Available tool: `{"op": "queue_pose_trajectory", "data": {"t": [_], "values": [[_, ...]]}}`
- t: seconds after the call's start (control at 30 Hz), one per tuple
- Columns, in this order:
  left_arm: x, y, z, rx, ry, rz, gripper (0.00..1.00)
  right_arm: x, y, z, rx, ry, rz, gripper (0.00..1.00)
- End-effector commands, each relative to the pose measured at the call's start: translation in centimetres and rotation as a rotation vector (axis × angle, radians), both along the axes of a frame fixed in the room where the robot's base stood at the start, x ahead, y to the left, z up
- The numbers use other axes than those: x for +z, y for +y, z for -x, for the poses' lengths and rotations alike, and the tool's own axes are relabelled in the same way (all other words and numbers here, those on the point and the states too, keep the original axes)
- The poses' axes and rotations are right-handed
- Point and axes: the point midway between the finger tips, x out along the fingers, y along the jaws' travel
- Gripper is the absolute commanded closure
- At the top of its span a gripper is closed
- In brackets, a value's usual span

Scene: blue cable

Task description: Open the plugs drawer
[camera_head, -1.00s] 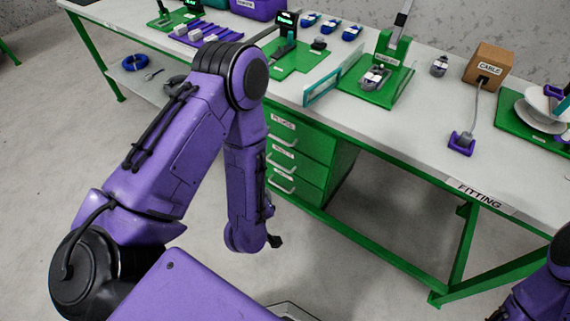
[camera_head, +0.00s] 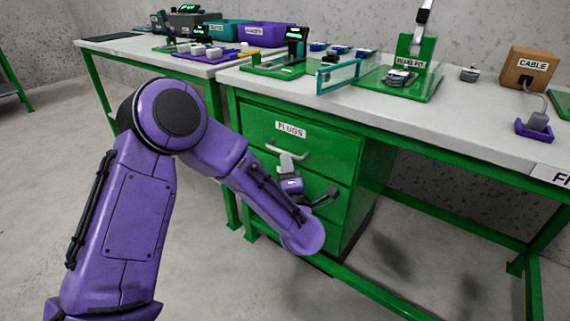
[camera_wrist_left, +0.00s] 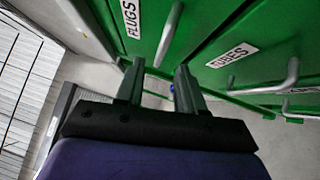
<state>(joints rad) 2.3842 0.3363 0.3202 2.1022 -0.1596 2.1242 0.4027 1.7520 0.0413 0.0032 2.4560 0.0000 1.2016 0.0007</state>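The plugs drawer (camera_head: 325,150) is the top green drawer under the table, with a white PLUGS label and a pale bar handle (camera_head: 290,152). Its front looks flush with the cabinet, so it is shut. My left gripper (camera_head: 286,162) is just in front of this handle, partly overlapping it in the head view. In the left wrist view the two fingers (camera_wrist_left: 159,75) are apart with nothing visible held between them. The plugs handle (camera_wrist_left: 169,35) lies just beyond the fingertips there; whether they touch it cannot be told. My right gripper is not in view.
The white tabletop (camera_head: 430,120) overhangs the cabinet and carries several fixtures and a cable box (camera_head: 528,70). Open floor lies right of the cabinet.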

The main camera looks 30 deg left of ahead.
Motion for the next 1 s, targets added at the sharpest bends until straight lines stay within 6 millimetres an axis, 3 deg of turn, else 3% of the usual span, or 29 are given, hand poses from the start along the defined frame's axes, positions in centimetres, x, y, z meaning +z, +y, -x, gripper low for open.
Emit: {"op": "queue_pose_trajectory", "data": {"t": [0.2, 0.53, 0.57, 0.67, 1.0], "values": [[0.3, 2.4, -2.8, 0.001, 0.0, 0.002, 0.62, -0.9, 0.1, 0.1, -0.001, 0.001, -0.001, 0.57], [0.5, 2.9, -3.4, -0.002, 0.003, -0.002, 0.62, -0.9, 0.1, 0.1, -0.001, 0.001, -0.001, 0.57], [0.5, 2.9, -3.4, -0.002, 0.003, -0.002, 0.65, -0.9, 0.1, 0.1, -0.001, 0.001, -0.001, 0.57], [0.5, 2.9, -3.4, -0.002, 0.003, -0.002, 0.98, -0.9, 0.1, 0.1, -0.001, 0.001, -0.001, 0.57], [0.5, 2.9, -3.5, -0.002, 0.003, -0.002, 1.0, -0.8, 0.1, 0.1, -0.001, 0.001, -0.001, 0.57]]}}
